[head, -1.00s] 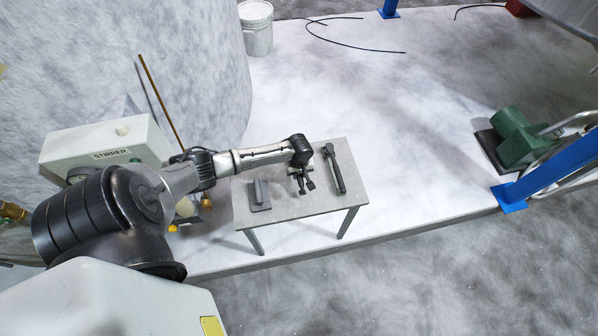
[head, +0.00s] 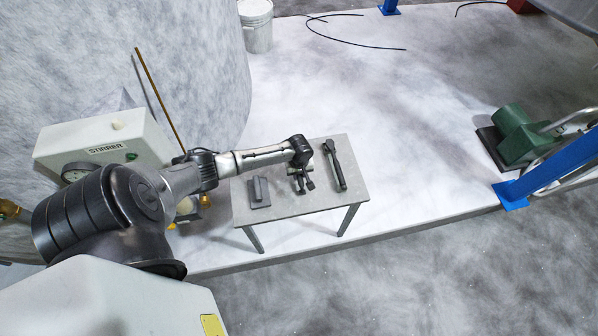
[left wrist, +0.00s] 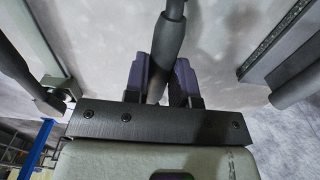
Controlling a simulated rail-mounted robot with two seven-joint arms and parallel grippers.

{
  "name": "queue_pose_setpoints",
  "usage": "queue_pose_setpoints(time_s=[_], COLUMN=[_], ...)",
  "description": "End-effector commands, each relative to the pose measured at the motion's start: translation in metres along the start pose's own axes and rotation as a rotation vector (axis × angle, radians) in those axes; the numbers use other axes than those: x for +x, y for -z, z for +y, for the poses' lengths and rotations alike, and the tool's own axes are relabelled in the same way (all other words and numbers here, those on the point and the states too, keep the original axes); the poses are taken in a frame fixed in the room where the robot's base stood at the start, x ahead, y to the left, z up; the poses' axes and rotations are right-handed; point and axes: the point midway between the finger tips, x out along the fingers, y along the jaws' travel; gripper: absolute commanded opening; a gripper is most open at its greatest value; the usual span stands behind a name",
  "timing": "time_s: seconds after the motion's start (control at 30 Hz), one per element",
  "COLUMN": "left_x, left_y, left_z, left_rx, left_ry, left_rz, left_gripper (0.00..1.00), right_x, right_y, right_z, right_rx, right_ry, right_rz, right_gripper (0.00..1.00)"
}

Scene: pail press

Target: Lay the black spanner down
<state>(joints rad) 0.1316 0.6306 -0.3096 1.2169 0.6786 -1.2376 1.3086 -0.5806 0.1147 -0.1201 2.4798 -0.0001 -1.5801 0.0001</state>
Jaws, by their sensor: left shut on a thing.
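My left gripper (head: 305,186) is over the middle of the small grey table (head: 290,211), pointing down. In the left wrist view its purple-padded fingers (left wrist: 161,80) are shut on a dark, round-handled tool, which I take for the black spanner (left wrist: 166,45). The tool's far end runs out of the top of that view. In the head view the arm and fingers mostly hide it, and I cannot tell whether it touches the table. My right gripper is not in view.
Another dark long-handled tool (head: 335,165) lies on the table to the right of the gripper. A grey block on a flat base (head: 259,191) stands to the left. Free tabletop lies along the front. A box marked STIRRER (head: 103,149) is beyond the table's left side.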

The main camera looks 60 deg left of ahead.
Motion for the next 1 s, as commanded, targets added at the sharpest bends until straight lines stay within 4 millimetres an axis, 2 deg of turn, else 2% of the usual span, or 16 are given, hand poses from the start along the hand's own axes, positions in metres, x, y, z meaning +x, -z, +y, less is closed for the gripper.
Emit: queue_pose_setpoints(time_s=[0.43,0.47,0.7,0.77,1.0], left_x=[0.018,0.017,0.016,0.016,0.016], left_y=[0.0,0.0,0.0,0.0,0.0], left_z=[0.0,0.0,0.0,0.0,0.0], left_rx=[-0.001,0.0,0.0,0.0,0.0], left_ry=[0.0,-0.001,0.0,0.0,0.001], left_rz=[0.0,0.0,0.0,0.0,0.0], left_gripper=[0.0,0.27,0.5,0.54,0.54], right_x=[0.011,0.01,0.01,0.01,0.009], right_y=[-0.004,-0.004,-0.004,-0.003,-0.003], right_z=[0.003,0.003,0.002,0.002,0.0], right_rx=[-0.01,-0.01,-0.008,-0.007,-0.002], right_ry=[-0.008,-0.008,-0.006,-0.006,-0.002], right_rz=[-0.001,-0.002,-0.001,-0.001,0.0], right_gripper=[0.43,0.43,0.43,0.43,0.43])
